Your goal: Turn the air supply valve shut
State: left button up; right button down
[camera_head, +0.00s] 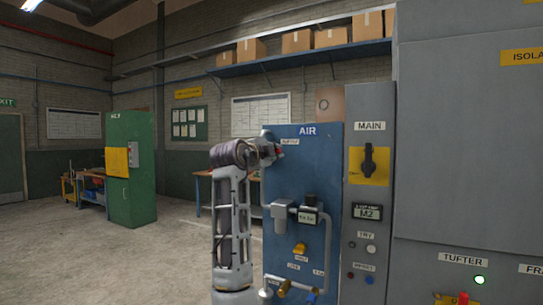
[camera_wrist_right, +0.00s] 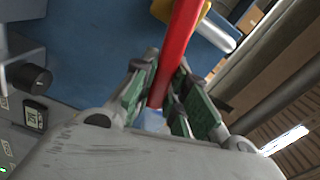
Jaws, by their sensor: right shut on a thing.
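The blue air panel (camera_head: 335,170), labelled AIR, stands right of the middle in the head view. My right gripper (camera_head: 276,148) is at the panel's upper left, and my arm covers part of this area. In the right wrist view the gripper (camera_wrist_right: 163,103) has its green-padded fingers on both sides of a long red lever (camera_wrist_right: 180,40) and is shut on it. The lever runs up to a yellow part (camera_wrist_right: 163,9) beside a silver pipe (camera_wrist_right: 222,37). In the head view only a little red shows at the gripper. My left gripper is not in view.
Lower on the panel are a regulator with a gauge (camera_head: 309,217) and a yellow handle (camera_head: 299,249). A grey cabinet with a black MAIN switch (camera_head: 369,160) adjoins on the right. A green cabinet (camera_head: 132,185) stands left. The floor (camera_head: 120,265) between is clear.

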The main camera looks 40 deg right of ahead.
jog(key=shift+f+m+b, duration=0.5)
jog(key=shift+f+m, duration=0.05)
jog(key=shift+m, duration=0.05)
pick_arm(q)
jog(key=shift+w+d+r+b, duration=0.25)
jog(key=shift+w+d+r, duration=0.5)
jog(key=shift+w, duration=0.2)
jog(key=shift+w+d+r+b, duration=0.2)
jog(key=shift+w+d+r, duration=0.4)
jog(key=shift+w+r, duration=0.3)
pick_arm(e)
jog(key=shift+f+m, duration=0.4)
jog(key=shift+m, duration=0.3)
jog(key=c, duration=1.4)
grip_release()
jog(key=shift+s+r, duration=0.1)
jog(key=shift+v, duration=6)
